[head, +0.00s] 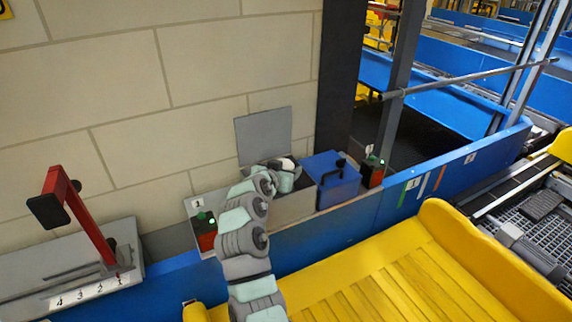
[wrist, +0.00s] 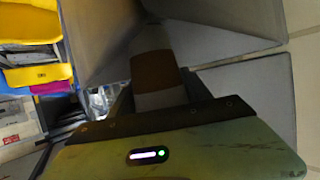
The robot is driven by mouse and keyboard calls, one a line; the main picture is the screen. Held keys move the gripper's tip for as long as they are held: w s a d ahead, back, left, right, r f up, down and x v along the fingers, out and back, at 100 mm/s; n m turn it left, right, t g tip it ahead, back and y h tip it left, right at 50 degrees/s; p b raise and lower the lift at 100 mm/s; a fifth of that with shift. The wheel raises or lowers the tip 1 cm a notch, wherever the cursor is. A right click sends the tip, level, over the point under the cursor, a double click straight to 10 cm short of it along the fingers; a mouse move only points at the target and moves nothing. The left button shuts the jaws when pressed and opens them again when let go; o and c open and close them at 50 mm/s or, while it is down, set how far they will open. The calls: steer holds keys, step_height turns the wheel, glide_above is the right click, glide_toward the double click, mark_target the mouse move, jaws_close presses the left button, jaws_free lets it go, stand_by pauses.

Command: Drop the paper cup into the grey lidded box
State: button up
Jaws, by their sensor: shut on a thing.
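The grey lidded box (head: 290,208) stands against the wall on the ledge, its square grey lid (head: 263,135) raised upright behind it. My gripper (head: 285,176) is at the box's opening, in front of the lid. In the wrist view my gripper (wrist: 158,92) is shut on the paper cup (wrist: 153,66), which is pale with a brown band. Grey box panels (wrist: 225,30) surround the cup there. In the head view my arm hides most of the cup and part of the box. I cannot tell how far the cup is inside the rim.
A blue box (head: 330,182) stands just right of the grey box. Small button boxes with green lights (head: 204,228) and (head: 373,170) flank them. A red lever (head: 85,215) stands at left. A yellow slatted chute (head: 400,285) lies in front. A dark post (head: 343,80) rises behind.

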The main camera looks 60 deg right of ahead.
steer(key=o, duration=1.4)
steer(key=b+v, duration=0.2)
steer(key=v, duration=0.8)
steer(key=shift+a+r+b, duration=0.25)
steer(key=shift+a+b, duration=0.05)
steer(key=shift+a, duration=0.05)
steer(key=shift+a, duration=0.1)
